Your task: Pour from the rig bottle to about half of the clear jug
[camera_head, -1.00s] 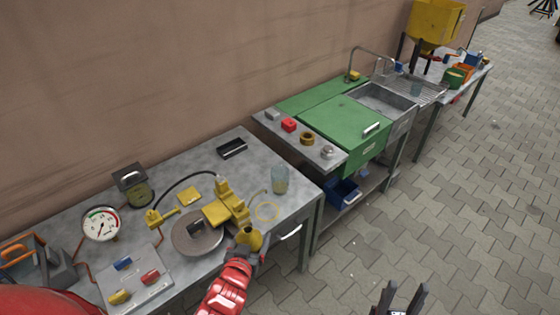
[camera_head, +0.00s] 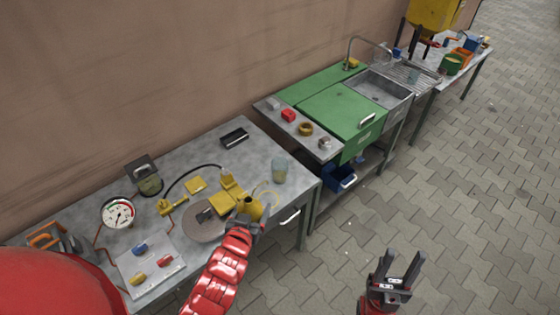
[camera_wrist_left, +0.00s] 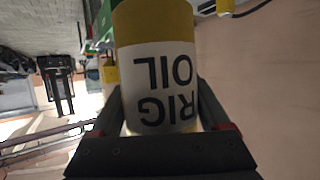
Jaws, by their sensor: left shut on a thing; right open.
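The rig bottle (camera_head: 250,208), yellow, is in my left gripper (camera_head: 256,222) above the front edge of the near bench. The left wrist view shows its white label reading "RIG OIL" (camera_wrist_left: 160,85) upside down between the fingers. I cannot tell its exact tilt. The clear jug (camera_head: 279,170) stands upright on the bench's right end, behind and slightly right of the bottle, apart from it. How much is in the jug is too small to tell. My right gripper (camera_head: 403,265) is open and empty over the paved floor at lower right.
A yellow ring (camera_head: 266,192) lies on the bench (camera_head: 257,150) by the jug. Left of the bottle are a yellow device (camera_head: 226,198) on a round plate, a pressure gauge (camera_head: 117,213) and a tray with coloured blocks (camera_head: 152,264). A green cabinet (camera_head: 335,112) and sink stand beyond.

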